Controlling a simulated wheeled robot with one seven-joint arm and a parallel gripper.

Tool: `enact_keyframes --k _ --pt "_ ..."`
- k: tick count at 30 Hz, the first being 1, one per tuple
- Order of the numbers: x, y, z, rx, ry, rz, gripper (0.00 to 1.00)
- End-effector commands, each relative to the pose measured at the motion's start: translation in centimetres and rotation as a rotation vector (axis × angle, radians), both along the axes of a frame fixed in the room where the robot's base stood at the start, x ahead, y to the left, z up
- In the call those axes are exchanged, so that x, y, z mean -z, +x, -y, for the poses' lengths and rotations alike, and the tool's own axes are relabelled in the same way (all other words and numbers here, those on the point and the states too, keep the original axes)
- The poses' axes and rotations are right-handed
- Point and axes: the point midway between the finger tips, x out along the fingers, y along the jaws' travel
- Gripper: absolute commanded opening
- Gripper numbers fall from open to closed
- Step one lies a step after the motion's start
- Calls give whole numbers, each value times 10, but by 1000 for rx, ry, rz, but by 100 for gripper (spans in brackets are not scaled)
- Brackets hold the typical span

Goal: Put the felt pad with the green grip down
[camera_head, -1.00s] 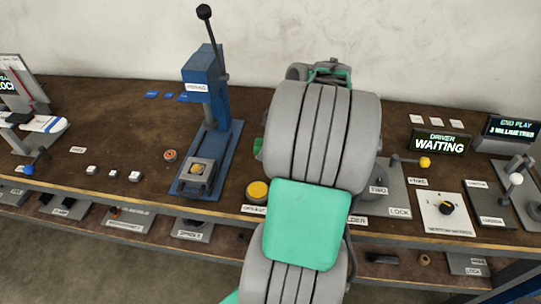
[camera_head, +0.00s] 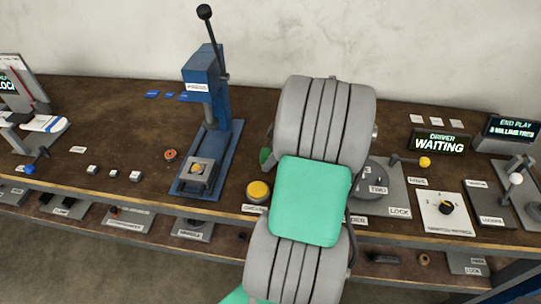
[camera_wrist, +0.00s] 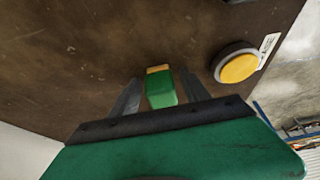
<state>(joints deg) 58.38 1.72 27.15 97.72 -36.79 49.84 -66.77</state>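In the wrist view the green grip (camera_wrist: 161,92) stands between the two fingers of my gripper (camera_wrist: 160,78), with a narrow gap showing on each side. A yellow-tan strip of the felt pad (camera_wrist: 158,69) shows at its far end, over the brown bench top (camera_wrist: 80,60). My gripper is open around the grip. I cannot tell whether the pad touches the bench.
A yellow round button (camera_head: 258,190) is left of my arm; it also shows in the wrist view (camera_wrist: 238,67). A blue lever press (camera_head: 208,120) stands further left. On the right are a yellow-knobbed lever (camera_head: 424,162), a dial plate (camera_head: 446,208) and a "DRIVER WAITING" display (camera_head: 440,143).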

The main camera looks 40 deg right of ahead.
Motion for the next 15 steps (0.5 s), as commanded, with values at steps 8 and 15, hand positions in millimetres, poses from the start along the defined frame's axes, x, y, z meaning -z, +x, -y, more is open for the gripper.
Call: enact_keyframes --k 8,15 --pt "-2 0 0 0 0 0 58" --pt "-37 -11 10 3 -5 2 58"
